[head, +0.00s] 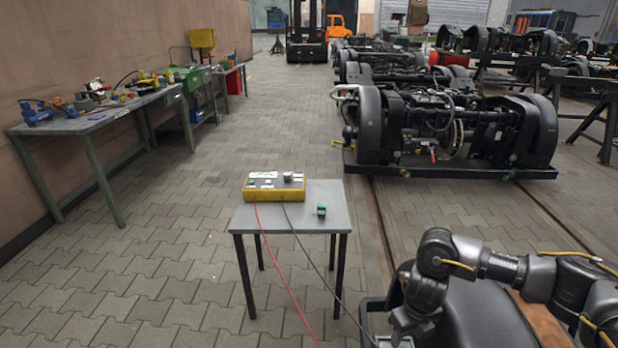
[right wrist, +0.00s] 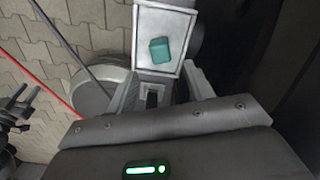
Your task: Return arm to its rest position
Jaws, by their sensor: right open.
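My right arm (head: 425,285) comes in from the lower right in the head view, bent downward. My right gripper shows at the bottom edge there, partly cut off. In the right wrist view the right gripper (right wrist: 163,88) is open, with its two fingers apart and nothing between their tips. Just beyond the fingertips a small teal block (right wrist: 160,50) lies on a light grey square surface with a raised rim (right wrist: 188,20). The block appears apart from the fingers. My left arm and gripper are not in view.
A small grey table (head: 300,218) carries a yellow-edged box (head: 273,186) and another small teal block (head: 321,209). Red (head: 285,285) and dark (head: 318,272) cables run from the box toward me. Bogies (head: 450,125) stand on the right, a workbench (head: 95,122) on the left.

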